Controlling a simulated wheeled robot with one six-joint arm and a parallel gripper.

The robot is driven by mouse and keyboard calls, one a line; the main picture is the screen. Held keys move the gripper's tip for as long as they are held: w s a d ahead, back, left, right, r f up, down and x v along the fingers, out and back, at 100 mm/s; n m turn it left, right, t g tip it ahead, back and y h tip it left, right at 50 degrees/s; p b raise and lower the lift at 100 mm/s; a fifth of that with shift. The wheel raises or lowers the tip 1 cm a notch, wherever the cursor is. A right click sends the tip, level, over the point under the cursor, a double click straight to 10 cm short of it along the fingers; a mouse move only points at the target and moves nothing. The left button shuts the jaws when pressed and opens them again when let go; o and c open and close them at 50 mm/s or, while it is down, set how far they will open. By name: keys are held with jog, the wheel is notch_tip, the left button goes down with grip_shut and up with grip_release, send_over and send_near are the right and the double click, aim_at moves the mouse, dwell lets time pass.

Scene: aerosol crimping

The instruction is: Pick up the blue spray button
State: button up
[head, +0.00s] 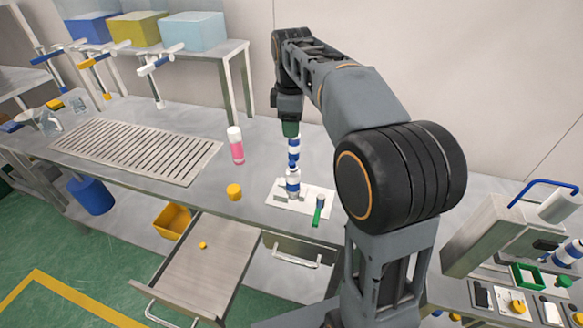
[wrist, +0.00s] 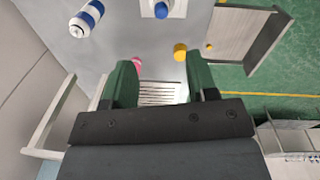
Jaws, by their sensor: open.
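A small blue rounded piece, which looks like the blue spray button (wrist: 161,11), shows over the white plate at the top edge of the wrist view. In the head view the white plate (head: 272,199) carries a white and blue piece (head: 292,187); I cannot tell its button apart. My gripper (head: 290,129) is above the table behind the plate, pointing down over a blue-and-white banded can (head: 293,152). In the wrist view its green fingers (wrist: 155,80) are apart with nothing between them. The banded can (wrist: 88,17) stands off to the upper left there.
A pink can with a white cap (head: 236,150) and a yellow cap (head: 234,192) stand left of the plate. A green-handled piece (head: 318,213) is at the plate's right. A drawer (head: 206,265) is pulled out in front. A slotted grate (head: 135,150) lies left. Bare table separates these.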

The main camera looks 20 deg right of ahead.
send_over(292, 162)
notch_tip(292, 162, down, 8)
jog(key=shift+s+r, duration=0.1)
jog(key=shift+r, duration=0.1)
jog(key=shift+f, duration=2.85)
jog(key=shift+c, duration=0.4)
grip_shut()
